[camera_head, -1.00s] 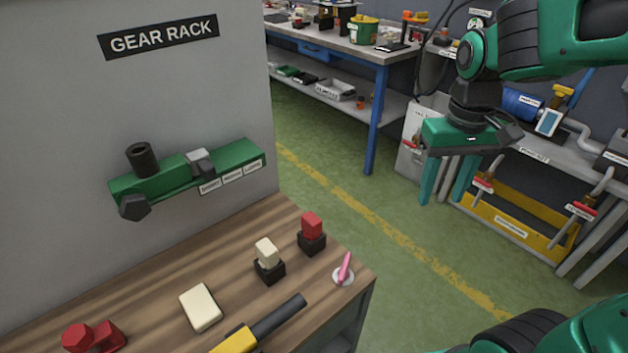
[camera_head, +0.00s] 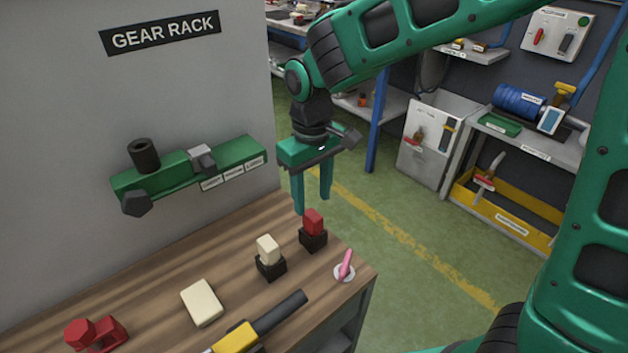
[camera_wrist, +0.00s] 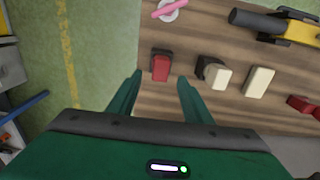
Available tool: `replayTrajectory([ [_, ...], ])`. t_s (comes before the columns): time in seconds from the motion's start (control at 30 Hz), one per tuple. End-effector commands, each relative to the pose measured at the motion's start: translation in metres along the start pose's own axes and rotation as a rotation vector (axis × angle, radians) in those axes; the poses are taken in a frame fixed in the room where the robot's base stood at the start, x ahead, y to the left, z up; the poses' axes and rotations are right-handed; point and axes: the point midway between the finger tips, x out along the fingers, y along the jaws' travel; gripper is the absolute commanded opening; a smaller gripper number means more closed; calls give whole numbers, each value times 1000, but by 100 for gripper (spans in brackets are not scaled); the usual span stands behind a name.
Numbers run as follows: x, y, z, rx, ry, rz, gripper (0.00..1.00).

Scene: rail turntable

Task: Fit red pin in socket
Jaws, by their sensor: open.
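A red block-shaped pin (camera_head: 313,219) stands upright in a black square holder (camera_head: 314,240) near the bench's far right corner. In the wrist view the red pin (camera_wrist: 161,67) lies between and just beyond my fingertips. My gripper (camera_head: 313,207) is open and empty, pointing down above and slightly behind the red pin, apart from it. My gripper also shows in the wrist view (camera_wrist: 160,77). A green wall rack (camera_head: 236,152) carries a dark hollow cylinder (camera_head: 144,154), a grey block (camera_head: 202,157) and a dark hexagonal piece (camera_head: 136,203). I cannot tell which part is the socket.
A cream block (camera_head: 267,246) in a black holder stands left of the red pin. A pink piece (camera_head: 345,264) on a white disc, a yellow-and-black tool (camera_head: 268,322), a cream slab (camera_head: 202,303) and a red hexagonal piece (camera_head: 95,334) lie on the bench. Open floor is at right.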

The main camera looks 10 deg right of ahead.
Motion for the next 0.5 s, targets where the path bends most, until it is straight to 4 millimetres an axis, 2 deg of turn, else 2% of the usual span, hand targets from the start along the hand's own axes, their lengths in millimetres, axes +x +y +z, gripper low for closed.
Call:
replayTrajectory([
  [0.03,10,0,2,0,-6,0,45],
  [0.2,37,1,2,2,-4,1,45],
  [0.5,63,0,1,2,-2,0,45],
])
